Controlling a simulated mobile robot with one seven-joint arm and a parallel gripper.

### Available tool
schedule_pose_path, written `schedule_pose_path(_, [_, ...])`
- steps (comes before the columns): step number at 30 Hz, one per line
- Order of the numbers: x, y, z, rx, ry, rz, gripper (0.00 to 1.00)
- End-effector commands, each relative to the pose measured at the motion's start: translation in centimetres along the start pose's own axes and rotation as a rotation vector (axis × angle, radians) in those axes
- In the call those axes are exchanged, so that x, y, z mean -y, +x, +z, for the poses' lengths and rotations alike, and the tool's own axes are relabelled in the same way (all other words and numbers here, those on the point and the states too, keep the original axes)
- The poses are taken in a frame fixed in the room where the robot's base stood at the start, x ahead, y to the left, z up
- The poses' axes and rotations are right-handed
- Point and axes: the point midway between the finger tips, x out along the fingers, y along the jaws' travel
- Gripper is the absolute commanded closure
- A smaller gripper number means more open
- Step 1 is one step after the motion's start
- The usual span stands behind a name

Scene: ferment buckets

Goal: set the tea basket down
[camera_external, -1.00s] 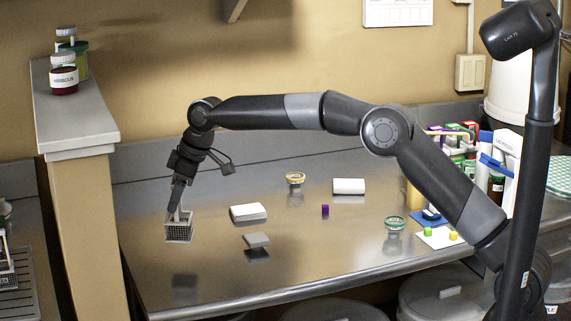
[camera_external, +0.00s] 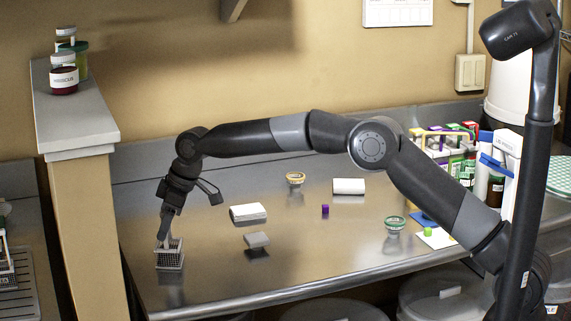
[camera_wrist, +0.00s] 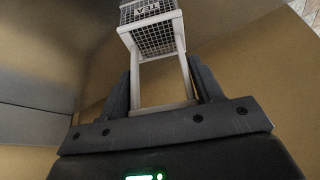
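The tea basket (camera_external: 170,258) is a small grey wire-mesh box at the left end of the steel counter. In the wrist view its mesh body (camera_wrist: 150,32) carries a "TEA" label, and its pale frame handle reaches back between the fingers. My gripper (camera_external: 164,238) is above the basket, pointing down. In the wrist view my gripper (camera_wrist: 162,85) has a finger against each side of the handle, holding it. The basket looks upright and very low over the counter; I cannot tell whether its bottom touches.
The steel counter (camera_external: 310,270) is clear around the basket. A white block (camera_external: 248,213), a grey block (camera_external: 256,240), a purple block (camera_external: 325,210) and lidded jars stand to the right. A ledge post (camera_external: 85,230) rises at left.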

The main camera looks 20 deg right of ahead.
Motion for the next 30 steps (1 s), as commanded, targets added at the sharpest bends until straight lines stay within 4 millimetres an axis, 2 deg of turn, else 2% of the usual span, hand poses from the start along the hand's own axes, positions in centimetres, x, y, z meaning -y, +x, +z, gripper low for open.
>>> schedule_pose_path(1, [0.0,0.0,0.0,0.000,0.000,0.000,0.37])
schedule_pose_path(8, [0.0,0.0,0.0,0.001,0.000,0.000,0.19])
schedule_pose_path(17, [0.0,-0.5,-0.1,0.000,0.000,0.000,0.19])
schedule_pose_path(20, [0.0,-1.7,-0.2,-0.001,0.000,0.001,0.19])
schedule_pose_path(30, [-0.1,-8.9,-0.2,-0.002,0.000,0.002,0.19])
